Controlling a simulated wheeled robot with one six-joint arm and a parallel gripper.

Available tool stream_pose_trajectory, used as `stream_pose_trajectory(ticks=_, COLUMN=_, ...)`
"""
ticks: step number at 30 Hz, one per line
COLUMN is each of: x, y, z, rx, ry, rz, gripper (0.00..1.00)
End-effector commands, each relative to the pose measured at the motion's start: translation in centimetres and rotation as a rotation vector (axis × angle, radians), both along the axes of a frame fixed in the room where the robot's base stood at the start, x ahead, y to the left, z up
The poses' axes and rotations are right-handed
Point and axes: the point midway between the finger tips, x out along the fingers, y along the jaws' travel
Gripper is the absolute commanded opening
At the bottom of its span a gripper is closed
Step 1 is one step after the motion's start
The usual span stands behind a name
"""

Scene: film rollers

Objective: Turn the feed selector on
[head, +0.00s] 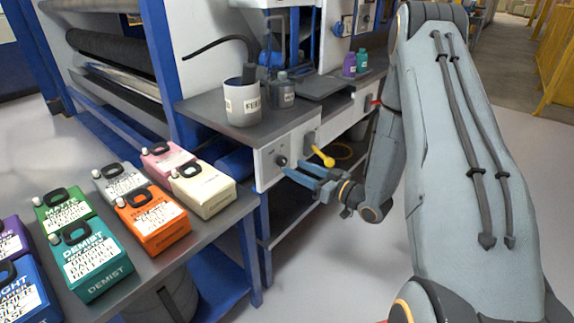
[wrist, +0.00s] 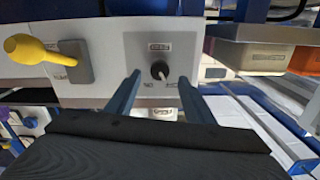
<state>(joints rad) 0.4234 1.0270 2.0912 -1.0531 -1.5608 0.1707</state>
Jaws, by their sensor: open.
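The feed selector appears to be the small black rotary knob (wrist: 160,70) on a light panel. It also shows in the head view (head: 281,161) on the front of the grey bench. In the wrist view a white pointer mark on it points down and slightly right, with small labels on either side too blurred to read. My gripper (wrist: 159,76) is open, its two blue fingers pointing at the panel on either side of the knob. In the head view my gripper (head: 291,167) is close in front of the knob; I cannot tell whether it touches.
A yellow-ended lever (head: 322,157) is right of the knob in the head view; the wrist view shows this lever (wrist: 32,50) at left. A white mug (head: 243,103) and grey bottle (head: 282,92) stand above. Coloured boxes (head: 152,220) fill the side table at left.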

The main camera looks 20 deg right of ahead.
Motion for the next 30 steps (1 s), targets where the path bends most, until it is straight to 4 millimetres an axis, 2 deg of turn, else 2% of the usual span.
stream_pose_trajectory(ticks=3, x=1.6, y=1.3, z=0.0, rx=-0.001, ry=-0.002, rz=0.003, gripper=0.48)
stream_pose_trajectory(ticks=9, x=3.4, y=2.6, z=0.0, rx=-0.003, ry=0.0, rz=0.001, gripper=0.48)
stream_pose_trajectory(ticks=20, x=4.1, y=2.9, z=0.0, rx=-0.002, ry=0.0, rz=-0.002, gripper=0.48)
stream_pose_trajectory(ticks=21, x=4.1, y=2.9, z=0.0, rx=-0.002, ry=0.0, rz=-0.002, gripper=0.46)
stream_pose_trajectory(ticks=23, x=4.1, y=2.9, z=0.0, rx=-0.002, ry=0.0, rz=-0.002, gripper=0.36)
stream_pose_trajectory(ticks=28, x=4.1, y=2.9, z=0.0, rx=-0.002, ry=0.0, rz=-0.002, gripper=0.07)
stream_pose_trajectory(ticks=30, x=4.1, y=2.9, z=0.0, rx=-0.002, ry=0.0, rz=-0.002, gripper=0.06)
